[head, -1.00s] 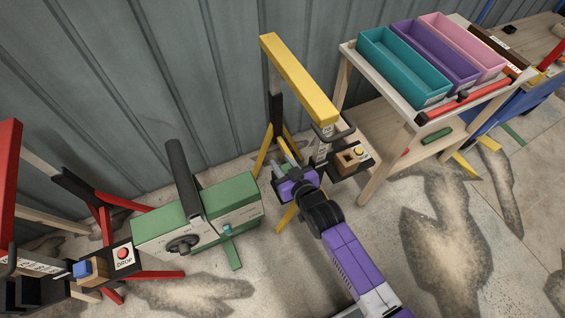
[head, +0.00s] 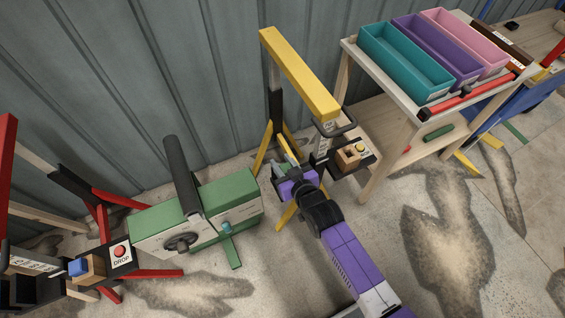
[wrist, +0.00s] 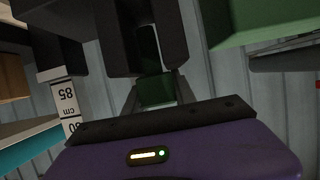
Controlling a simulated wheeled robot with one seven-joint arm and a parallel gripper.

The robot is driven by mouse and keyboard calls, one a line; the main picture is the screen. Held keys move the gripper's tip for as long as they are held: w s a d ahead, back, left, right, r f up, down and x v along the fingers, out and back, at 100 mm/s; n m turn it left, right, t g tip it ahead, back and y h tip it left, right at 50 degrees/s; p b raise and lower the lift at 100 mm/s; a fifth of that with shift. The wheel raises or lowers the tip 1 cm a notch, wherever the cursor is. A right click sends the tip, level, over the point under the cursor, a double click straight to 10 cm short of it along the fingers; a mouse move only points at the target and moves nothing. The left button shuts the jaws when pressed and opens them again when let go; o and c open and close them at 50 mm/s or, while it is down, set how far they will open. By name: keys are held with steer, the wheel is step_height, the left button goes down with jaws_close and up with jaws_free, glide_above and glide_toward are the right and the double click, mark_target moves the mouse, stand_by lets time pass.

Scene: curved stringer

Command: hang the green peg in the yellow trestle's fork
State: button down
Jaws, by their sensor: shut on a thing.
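The yellow trestle (head: 300,75) stands against the wall, with a yellow beam, a dark post and splayed yellow legs. My gripper (head: 284,168) is low at its post in the head view. In the wrist view the grey fingers are shut on the green peg (wrist: 156,91). A dark two-pronged part, apparently the fork (wrist: 118,40), is just beyond the fingertips. Green shows in the slot between its prongs, seemingly the peg's far part. I cannot tell whether the peg rests on the fork. In the head view the peg and fork are mostly hidden by my gripper.
A wooden shelf (head: 392,95) with coloured bins stands farther right. A red trestle (head: 102,188) is at far left. Floor at lower right is clear.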

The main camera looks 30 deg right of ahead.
steer(key=shift+f, duration=0.2)
steer(key=c, duration=1.1)
jaws_free()
steer(key=shift+c, duration=0.2)
steer(key=shift+o, duration=1.1)
steer(key=shift+s, duration=0.1)
steer(key=shift+f, duration=0.1)
steer(key=v, duration=0.7)
steer(key=shift+s+r+p, duration=0.25)
steer(key=shift+r+p, duration=0.1)
steer(key=shift+r, duration=0.1)
steer(key=shift+r, duration=0.1)
